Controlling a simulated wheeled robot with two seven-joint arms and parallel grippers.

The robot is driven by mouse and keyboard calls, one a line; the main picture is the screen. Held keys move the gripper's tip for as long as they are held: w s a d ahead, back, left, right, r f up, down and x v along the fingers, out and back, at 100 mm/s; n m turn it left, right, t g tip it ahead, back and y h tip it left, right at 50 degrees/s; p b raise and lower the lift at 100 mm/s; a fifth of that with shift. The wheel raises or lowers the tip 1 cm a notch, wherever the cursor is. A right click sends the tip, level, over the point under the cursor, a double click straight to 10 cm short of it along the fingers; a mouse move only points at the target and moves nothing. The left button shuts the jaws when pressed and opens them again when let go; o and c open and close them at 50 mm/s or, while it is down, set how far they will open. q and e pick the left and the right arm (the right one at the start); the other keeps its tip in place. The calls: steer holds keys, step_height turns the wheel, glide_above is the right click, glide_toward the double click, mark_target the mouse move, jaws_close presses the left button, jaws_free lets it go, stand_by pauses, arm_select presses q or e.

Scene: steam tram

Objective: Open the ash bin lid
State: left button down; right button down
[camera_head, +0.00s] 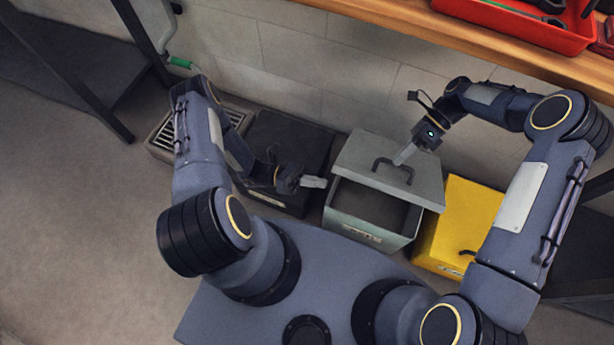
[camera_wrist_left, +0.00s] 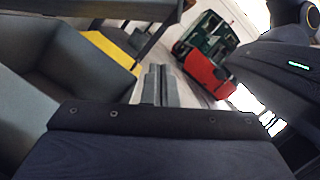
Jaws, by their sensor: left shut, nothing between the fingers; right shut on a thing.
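A grey bin (camera_head: 364,236) stands on the floor with a label on its front that I cannot read; I take it as the ash bin. Its grey lid (camera_head: 423,184) is part open, with the dark inside showing at the front. A dark bar handle (camera_head: 408,168) is on the lid. My right gripper (camera_head: 402,158) is shut on this handle. My left gripper (camera_head: 317,182) is shut and empty, just left of the bin. Its closed fingers show in the left wrist view (camera_wrist_left: 160,84), where the open grey bin (camera_wrist_left: 105,72) is at the left.
A black bin (camera_head: 290,150) stands left of the grey one and a yellow bin (camera_head: 470,213) right of it. A floor grate (camera_head: 168,138) is further left. A wooden bench (camera_head: 440,36) with a red tray (camera_head: 520,22) overhangs at the upper right. Floor at left is clear.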

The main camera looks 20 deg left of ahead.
mark_target(340, 167)
steer(key=shift+d, duration=0.2)
arm_select(q)
steer(key=w+d+r, duration=0.3)
steer(key=d+r, duration=0.1)
steer(key=shift+d, duration=0.15)
steer(key=shift+r, duration=0.1)
steer(key=shift+w+r, duration=0.4)
steer(key=shift+r, duration=0.3)
steer(key=shift+w+r, duration=0.2)
steer(key=shift+r, duration=0.05)
arm_select(e)
steer(key=shift+s+f, duration=0.1)
steer(key=shift+f, duration=0.1)
steer(key=c, duration=1.7)
jaws_free()
steer(key=shift+c, duration=0.2)
arm_select(q)
steer(key=shift+f, duration=0.1)
arm_select(e)
steer(key=shift+o, duration=1.3)
arm_select(q)
steer(key=shift+s, duration=0.1)
arm_select(e)
steer(key=shift+a+r, duration=0.1)
steer(key=shift+r, duration=0.05)
